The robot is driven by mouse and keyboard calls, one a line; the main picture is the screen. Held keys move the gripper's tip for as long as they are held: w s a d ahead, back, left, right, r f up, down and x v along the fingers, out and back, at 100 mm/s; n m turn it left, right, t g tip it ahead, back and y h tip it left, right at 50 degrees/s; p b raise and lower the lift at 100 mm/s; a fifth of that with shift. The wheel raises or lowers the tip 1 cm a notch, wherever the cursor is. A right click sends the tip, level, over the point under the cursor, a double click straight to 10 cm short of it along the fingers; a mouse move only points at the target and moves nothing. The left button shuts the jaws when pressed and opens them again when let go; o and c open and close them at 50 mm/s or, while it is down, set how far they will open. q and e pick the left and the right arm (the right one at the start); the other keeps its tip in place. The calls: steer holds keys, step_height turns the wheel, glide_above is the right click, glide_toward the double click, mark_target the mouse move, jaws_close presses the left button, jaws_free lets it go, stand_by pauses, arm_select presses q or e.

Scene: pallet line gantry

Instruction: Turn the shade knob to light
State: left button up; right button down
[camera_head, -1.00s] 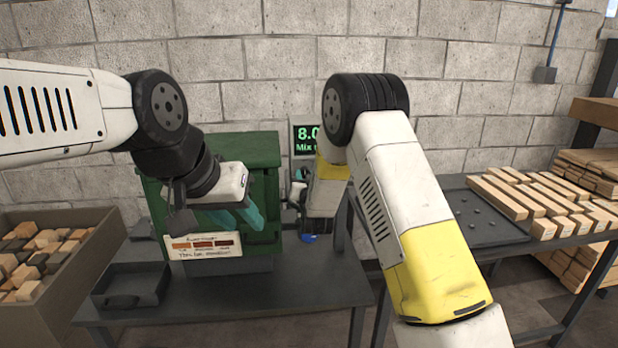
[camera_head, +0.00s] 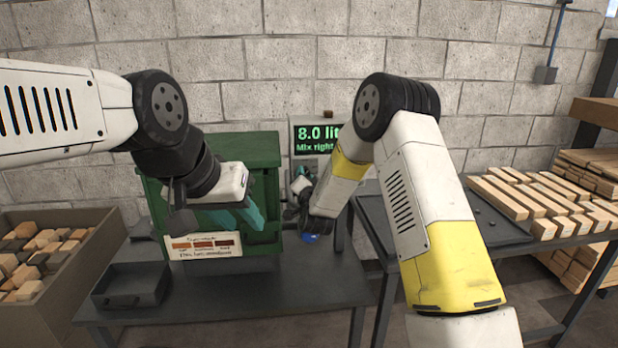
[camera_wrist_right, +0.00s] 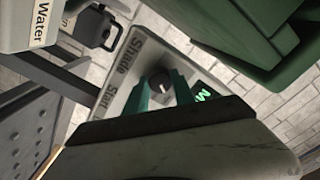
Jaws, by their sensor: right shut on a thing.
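The shade knob (camera_wrist_right: 161,83) is a dark round knob with a pale pointer line, on a grey panel (camera_wrist_right: 125,75) lettered "Shade" and "Start" in the right wrist view. The teal fingers of my right gripper (camera_wrist_right: 162,92) stand on both sides of the knob and are shut on it. The exact pointer setting is hard to read. In the head view the right hand is at the panel beside the green cabinet (camera_head: 265,185), and the knob is hidden. My left gripper (camera_head: 240,214) is open and empty in front of the cabinet.
A screen (camera_head: 318,136) reads "8.0 lit..." and "Mix right", partly covered by my right arm. A block crate (camera_head: 90,262) stands left; a plank table is right.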

steer(key=shift+m, duration=0.6)
steer(key=c, duration=1.1)
jaws_free()
steer(key=shift+o, duration=0.2)
steer(key=s+d, duration=0.1)
steer(key=s, duration=0.6)
steer(key=shift+s+d, duration=0.25)
steer(key=shift+s, duration=0.1)
